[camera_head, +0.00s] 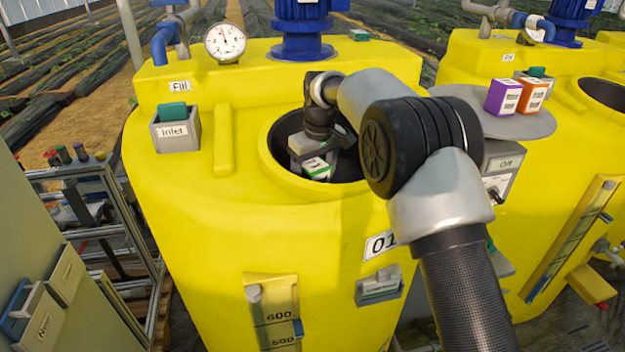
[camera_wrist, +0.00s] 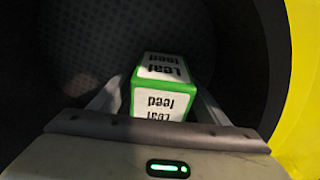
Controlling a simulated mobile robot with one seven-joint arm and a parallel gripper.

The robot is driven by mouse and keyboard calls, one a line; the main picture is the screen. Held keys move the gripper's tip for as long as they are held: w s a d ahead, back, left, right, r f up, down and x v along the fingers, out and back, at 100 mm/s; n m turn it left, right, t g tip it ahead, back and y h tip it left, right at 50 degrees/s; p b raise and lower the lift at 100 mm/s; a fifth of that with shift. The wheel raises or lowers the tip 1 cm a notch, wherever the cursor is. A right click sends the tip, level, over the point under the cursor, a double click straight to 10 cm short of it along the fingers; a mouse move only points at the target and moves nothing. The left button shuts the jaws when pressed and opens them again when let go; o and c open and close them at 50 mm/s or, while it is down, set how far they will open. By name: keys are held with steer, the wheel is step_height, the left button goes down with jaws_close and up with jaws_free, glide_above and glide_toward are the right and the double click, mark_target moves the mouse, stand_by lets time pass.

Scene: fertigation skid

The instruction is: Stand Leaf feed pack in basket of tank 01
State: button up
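The Leaf feed pack (camera_wrist: 163,88) is a green box with white labels reading "Leaf feed". It also shows in the head view (camera_head: 317,168), within the round opening of the yellow tank 01 (camera_head: 270,240). My gripper (camera_wrist: 160,95) is at that opening, pointing down into it, with one finger on each side of the pack. The fingers appear closed on the pack. Below the pack in the wrist view is a dark, finely patterned round surface (camera_wrist: 60,60), perhaps the basket's bottom. The pack appears above it; whether it touches cannot be told.
The yellow tank rim (camera_wrist: 300,70) is close on the right in the wrist view. A purple box (camera_head: 503,97) and an orange box (camera_head: 532,95) stand on a grey round shelf (camera_head: 480,118) to the right. A gauge (camera_head: 225,43) and blue motor (camera_head: 302,30) stand behind the opening.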

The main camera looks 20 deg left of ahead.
steer(key=shift+r, duration=0.15)
steer(key=r, duration=0.4)
steer(key=d+r, duration=0.1)
steer(key=r, duration=0.3)
steer(key=s+r, duration=0.1)
steer(key=r, duration=0.3)
steer(key=shift+d+p, duration=0.25)
steer(key=shift+p, duration=0.05)
steer(key=s+d+r+m+t, duration=0.15)
steer(key=s+d+r, duration=0.25)
steer(key=d, duration=0.4)
steer(key=s+d+r+m, duration=0.2)
steer(key=s+d+r, duration=0.15)
steer(key=d, duration=0.45)
steer(key=s+d+r+m+t, duration=0.1)
steer(key=s+d+r+m, duration=0.1)
steer(key=s+d+r, duration=0.45)
steer(key=s+d+f+m+t, duration=0.1)
steer(key=s+d+f+m, duration=0.1)
steer(key=s+d+f, duration=0.3)
steer(key=s+d+f+m+t+h, duration=0.1)
steer(key=s+d+f+m, duration=0.2)
steer(key=s+d+f, duration=0.3)
steer(key=s+d, duration=0.2)
steer(key=s, duration=0.3)
steer(key=shift+s+f, duration=0.25)
steer(key=shift+s, duration=0.15)
